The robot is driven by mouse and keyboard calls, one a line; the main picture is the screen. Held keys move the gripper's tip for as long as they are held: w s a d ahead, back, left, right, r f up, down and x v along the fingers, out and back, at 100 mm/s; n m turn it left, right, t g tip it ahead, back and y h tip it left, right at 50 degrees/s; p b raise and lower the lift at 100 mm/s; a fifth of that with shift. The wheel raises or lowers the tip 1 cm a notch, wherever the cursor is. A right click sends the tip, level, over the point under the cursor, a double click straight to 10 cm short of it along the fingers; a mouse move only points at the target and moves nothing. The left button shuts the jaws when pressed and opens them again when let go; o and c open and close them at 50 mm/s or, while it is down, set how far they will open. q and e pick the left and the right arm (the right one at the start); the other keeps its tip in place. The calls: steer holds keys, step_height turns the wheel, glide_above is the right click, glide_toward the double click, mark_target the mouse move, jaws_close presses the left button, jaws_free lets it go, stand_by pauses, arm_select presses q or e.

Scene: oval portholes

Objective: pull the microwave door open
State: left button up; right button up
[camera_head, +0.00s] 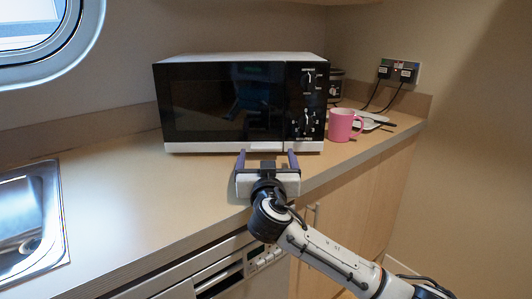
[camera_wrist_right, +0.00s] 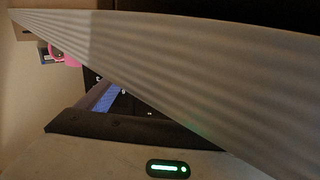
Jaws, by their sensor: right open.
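The black and white microwave (camera_head: 240,147) stands on the worktop against the wall. Its dark glass door (camera_head: 210,105) looks shut. The control panel with dials (camera_head: 307,100) is on its right side. My right gripper (camera_head: 267,160) is open in front of the microwave's lower right part, with its two purple fingers apart, pointing at it. I see nothing held between the fingers. I cannot tell whether they touch the microwave. In the right wrist view, one purple finger (camera_wrist_right: 103,97) shows, and a blurred grey band hides much of the microwave. My left gripper is out of view.
A pink mug (camera_head: 344,125) stands right of the microwave, near a white plate (camera_head: 370,121). A toaster-like appliance (camera_head: 335,86) and a wall socket (camera_head: 398,72) are behind. A sink (camera_head: 30,225) is at left. The worktop (camera_head: 130,200) between is clear.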

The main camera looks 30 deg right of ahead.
steer(key=shift+x, duration=1.2)
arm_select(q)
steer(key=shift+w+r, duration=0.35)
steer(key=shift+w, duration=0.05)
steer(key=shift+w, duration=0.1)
